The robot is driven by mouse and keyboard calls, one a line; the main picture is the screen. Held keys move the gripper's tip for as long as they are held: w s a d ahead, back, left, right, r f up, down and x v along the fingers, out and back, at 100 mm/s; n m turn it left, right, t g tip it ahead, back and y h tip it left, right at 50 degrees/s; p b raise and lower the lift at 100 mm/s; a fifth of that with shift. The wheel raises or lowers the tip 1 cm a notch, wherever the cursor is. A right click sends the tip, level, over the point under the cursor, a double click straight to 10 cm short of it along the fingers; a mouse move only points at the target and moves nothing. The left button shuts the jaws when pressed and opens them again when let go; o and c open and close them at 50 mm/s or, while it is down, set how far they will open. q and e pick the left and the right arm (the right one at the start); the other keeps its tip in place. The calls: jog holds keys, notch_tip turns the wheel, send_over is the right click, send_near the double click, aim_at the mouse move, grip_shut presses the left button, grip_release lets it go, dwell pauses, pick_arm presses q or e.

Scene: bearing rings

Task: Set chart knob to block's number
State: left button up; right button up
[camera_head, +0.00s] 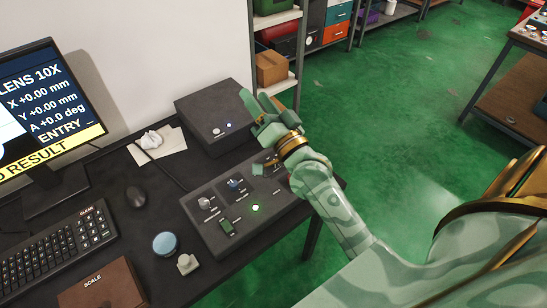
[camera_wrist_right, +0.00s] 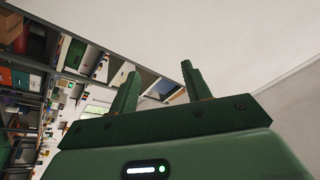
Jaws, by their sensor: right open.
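I cannot tell which is the chart knob, and the markings are too small to read. A small pale grey block (camera_head: 187,263) sits in front of the panel; no number on it is readable. My right gripper (camera_head: 262,106) is open and empty, raised above the panel's far right end; its forearm hides that end. Its fingers (camera_wrist_right: 159,88) point up in the wrist view. My left gripper is out of view.
A monitor (camera_head: 38,98) reads LENS 10X with zero values. A dark box (camera_head: 213,117) stands behind the panel. Shelves (camera_head: 276,48) are beyond.

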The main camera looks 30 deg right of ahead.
jog(key=d+r+m+g+h, duration=0.35)
jog(key=d+m+h, duration=0.6)
jog(key=m, duration=0.45)
jog(key=d+r+m+g+h, duration=0.2)
jog(key=d+m+g+h, duration=0.3)
jog(key=d+m+h, duration=0.6)
notch_tip(320, 180, down, 3)
jog(key=d+m+g, duration=0.1)
jog(key=m+g, duration=0.6)
jog(key=m, duration=0.2)
jog(key=m+g+y, duration=0.6)
jog(key=m+y, duration=0.7)
jog(key=y, duration=0.7)
send_near(273, 158)
notch_tip(273, 158, down, 9)
jog(key=b, duration=0.9)
jog(key=shift+b, duration=0.35)
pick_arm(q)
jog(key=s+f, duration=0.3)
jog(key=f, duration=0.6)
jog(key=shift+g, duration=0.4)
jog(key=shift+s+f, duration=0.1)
